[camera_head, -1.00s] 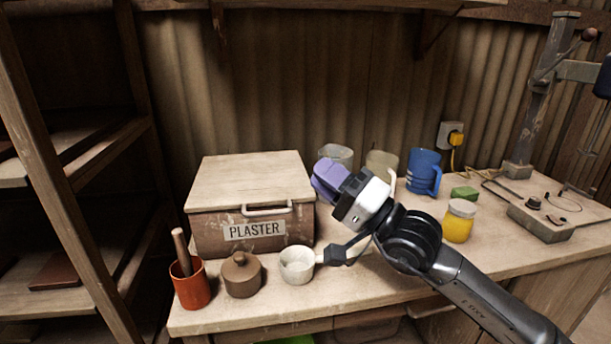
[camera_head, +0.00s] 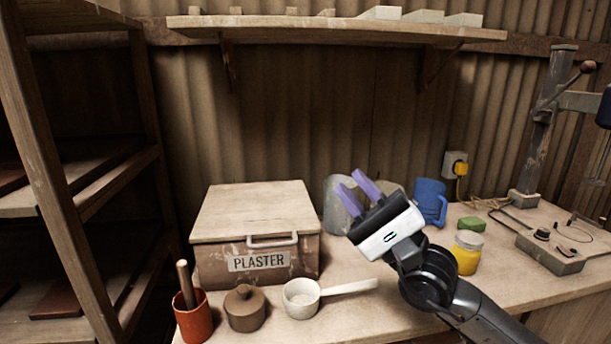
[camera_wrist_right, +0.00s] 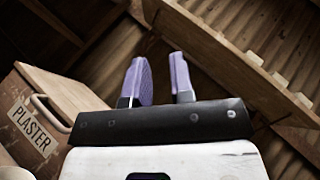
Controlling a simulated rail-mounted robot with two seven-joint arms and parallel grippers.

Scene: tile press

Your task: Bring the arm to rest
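My right gripper (camera_head: 359,187) is raised over the right part of the workbench (camera_head: 345,318), its purple fingers pointing up and to the left. In the right wrist view the two fingers (camera_wrist_right: 163,82) stand apart with nothing between them, so it is open and empty. A white scoop (camera_head: 302,297) with a long handle lies on the bench, to the left of the gripper and apart from it. My left gripper is not in view.
A closed plaster box (camera_head: 258,260) stands at the left, behind a brown lidded pot (camera_head: 244,308) and an orange mortar (camera_head: 194,319) with pestle. A blue mug (camera_head: 428,200), yellow jar (camera_head: 466,252) and green block (camera_head: 472,224) sit right. A wall shelf (camera_head: 330,32) hangs above.

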